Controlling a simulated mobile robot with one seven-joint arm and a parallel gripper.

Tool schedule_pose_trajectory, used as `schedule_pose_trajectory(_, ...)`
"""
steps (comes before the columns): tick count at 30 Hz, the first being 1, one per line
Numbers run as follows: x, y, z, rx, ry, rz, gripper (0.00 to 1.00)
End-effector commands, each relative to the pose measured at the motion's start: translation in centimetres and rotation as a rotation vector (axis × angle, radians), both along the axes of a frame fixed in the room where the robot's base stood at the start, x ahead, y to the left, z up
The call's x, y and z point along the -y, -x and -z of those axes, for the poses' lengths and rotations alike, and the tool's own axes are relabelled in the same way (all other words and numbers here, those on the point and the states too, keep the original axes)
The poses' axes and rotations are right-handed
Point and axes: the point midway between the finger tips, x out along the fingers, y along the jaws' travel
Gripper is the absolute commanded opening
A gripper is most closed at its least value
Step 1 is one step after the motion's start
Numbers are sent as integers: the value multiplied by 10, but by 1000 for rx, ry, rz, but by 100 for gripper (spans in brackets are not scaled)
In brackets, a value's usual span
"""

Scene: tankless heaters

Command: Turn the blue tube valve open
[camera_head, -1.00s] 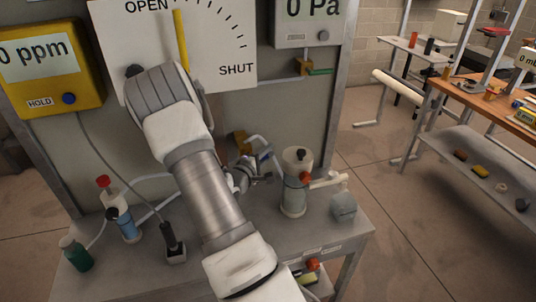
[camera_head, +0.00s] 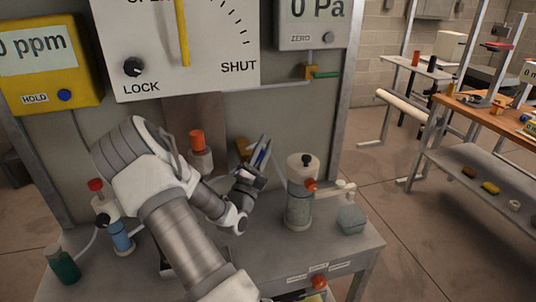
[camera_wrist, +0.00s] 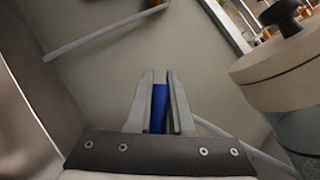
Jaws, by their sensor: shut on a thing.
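The blue tube valve's handle (camera_wrist: 159,108) sits between my two grey fingers in the wrist view. In the head view a small part of the blue handle (camera_head: 263,156) shows at my gripper (camera_head: 264,148). My gripper is shut on it, and the fingers also show in the wrist view (camera_wrist: 160,80). A brass fitting (camera_head: 243,147) is just left of the fingers. The fingers hide much of the handle, so its exact angle is hard to tell.
A clear canister (camera_head: 299,205) with a black knob stands close to the right of my gripper on the grey bench (camera_head: 335,262). A red-capped bottle (camera_head: 201,158) is behind my arm. A green-handled valve (camera_head: 325,75) is at upper right. A dial panel (camera_head: 215,75) hangs above.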

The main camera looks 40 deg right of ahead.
Motion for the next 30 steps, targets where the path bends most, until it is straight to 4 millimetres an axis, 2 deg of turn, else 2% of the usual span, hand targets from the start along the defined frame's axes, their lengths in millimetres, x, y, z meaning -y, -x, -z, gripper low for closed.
schedule_pose_trajectory(15, -22, -12, -15, -216, 384, -3, 0)
schedule_pose_trajectory(30, -31, -17, -17, -294, 528, -3, 0)
